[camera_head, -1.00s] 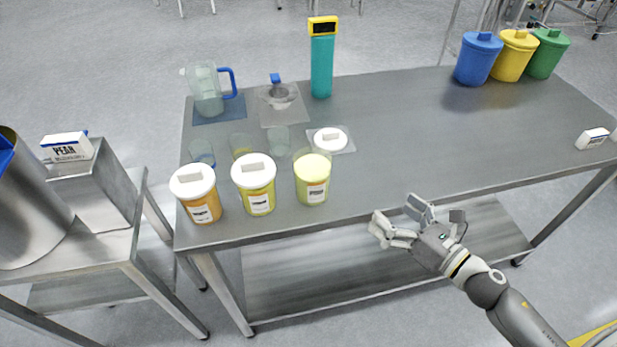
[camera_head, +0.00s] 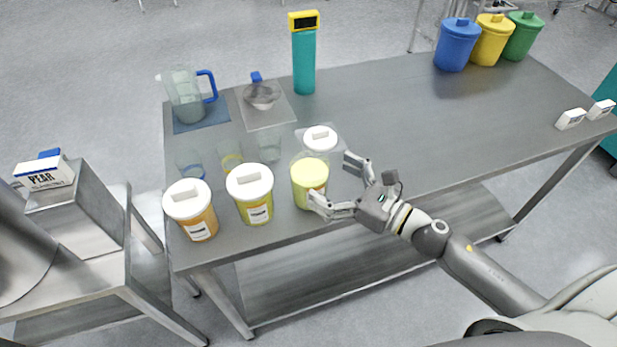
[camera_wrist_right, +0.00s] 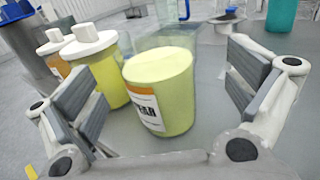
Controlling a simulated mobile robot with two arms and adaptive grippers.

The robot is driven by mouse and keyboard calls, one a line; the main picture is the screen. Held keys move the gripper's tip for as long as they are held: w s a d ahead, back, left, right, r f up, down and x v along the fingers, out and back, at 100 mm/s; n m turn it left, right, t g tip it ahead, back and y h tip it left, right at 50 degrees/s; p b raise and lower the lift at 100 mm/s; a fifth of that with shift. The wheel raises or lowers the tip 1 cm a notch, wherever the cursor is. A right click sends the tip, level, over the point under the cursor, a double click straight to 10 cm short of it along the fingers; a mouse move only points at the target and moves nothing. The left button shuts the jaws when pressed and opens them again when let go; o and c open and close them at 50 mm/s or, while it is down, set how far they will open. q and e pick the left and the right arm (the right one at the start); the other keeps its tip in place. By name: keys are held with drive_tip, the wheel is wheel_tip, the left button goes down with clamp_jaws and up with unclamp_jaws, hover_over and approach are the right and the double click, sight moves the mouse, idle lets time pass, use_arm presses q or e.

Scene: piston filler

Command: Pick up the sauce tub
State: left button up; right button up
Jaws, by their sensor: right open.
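An open tub of pale yellow sauce (camera_head: 309,176) stands upright near the front edge of the table. My right gripper (camera_head: 340,184) is open at its right side, fingers spread towards it. In the right wrist view the tub (camera_wrist_right: 160,88) stands between the two spread fingers, a little ahead, with gaps at both sides. Its label is partly cut by the view angle. A yellow tub with a white lid (camera_head: 250,193) and an orange tub with a white lid (camera_head: 190,209) stand to its left. My left gripper is not in view.
A white lid (camera_head: 320,137) lies on a mat just behind the open tub. Clear cups (camera_head: 269,147), a jug (camera_head: 187,98) and a teal device (camera_head: 304,62) stand farther back. The table's right half is mostly clear up to the coloured bins (camera_head: 457,46).

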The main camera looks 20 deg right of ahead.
sight(309, 169)
drive_tip(key=shift+w+a+r+p, duration=0.15)
drive_tip(key=shift+w+a+p, duration=0.15)
drive_tip(key=shift+p, duration=0.05)
drive_tip(key=p+x, duration=0.2)
drive_tip(key=x, duration=0.2)
drive_tip(key=shift+a, duration=0.15)
drive_tip(key=shift+w+a, duration=0.1)
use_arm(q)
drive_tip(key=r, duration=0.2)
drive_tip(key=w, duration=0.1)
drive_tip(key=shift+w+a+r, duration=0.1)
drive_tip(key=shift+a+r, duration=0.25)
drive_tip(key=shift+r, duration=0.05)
use_arm(e)
drive_tip(key=shift+c, duration=0.3)
drive_tip(key=c, duration=1.5)
